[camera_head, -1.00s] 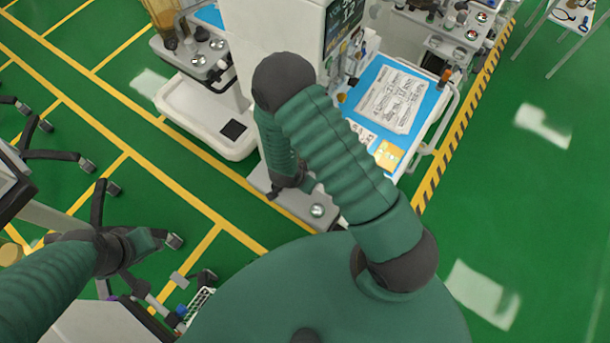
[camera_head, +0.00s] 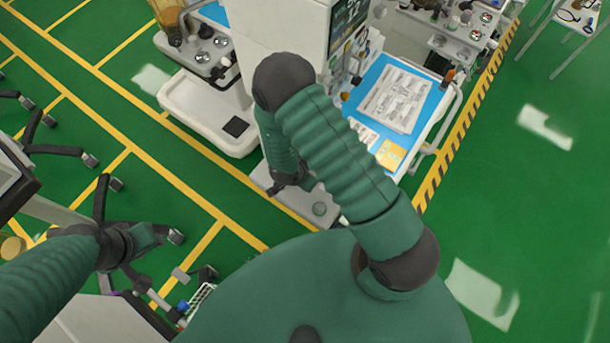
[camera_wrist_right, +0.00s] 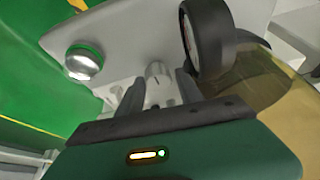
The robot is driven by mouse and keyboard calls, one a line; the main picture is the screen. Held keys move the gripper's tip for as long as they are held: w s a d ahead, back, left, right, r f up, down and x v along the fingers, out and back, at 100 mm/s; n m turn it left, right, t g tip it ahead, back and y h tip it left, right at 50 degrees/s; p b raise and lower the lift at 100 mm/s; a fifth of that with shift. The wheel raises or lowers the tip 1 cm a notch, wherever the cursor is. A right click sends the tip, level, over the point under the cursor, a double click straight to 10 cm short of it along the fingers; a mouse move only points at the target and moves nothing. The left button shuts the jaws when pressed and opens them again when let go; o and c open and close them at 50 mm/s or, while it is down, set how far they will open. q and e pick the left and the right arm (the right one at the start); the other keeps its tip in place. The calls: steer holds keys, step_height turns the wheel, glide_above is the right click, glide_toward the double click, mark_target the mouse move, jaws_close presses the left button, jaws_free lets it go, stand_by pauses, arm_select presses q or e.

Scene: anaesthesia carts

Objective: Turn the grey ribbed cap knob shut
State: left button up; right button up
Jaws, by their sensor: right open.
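In the right wrist view a small grey ribbed knob (camera_wrist_right: 158,82) stands on a pale grey surface. My right gripper (camera_wrist_right: 160,92) is open, with one dark finger on each side of the knob. I cannot tell whether either finger touches it. In the head view my right gripper (camera_head: 283,187) is small and partly hidden by my own arm, above the grey ledge (camera_head: 325,217). The knob is not discernible there.
A black ribbed wheel (camera_wrist_right: 206,38) and a translucent amber container (camera_wrist_right: 255,85) stand close right of the fingers. A blue-topped cart (camera_head: 424,110) with papers stands right of my arm. Green floor is clear at far right.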

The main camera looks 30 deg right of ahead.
steer(key=p+v, duration=0.4)
steer(key=v, duration=1.2)
steer(key=shift+a+r, duration=0.2)
steer(key=shift+r, duration=0.15)
steer(key=shift+w, duration=0.1)
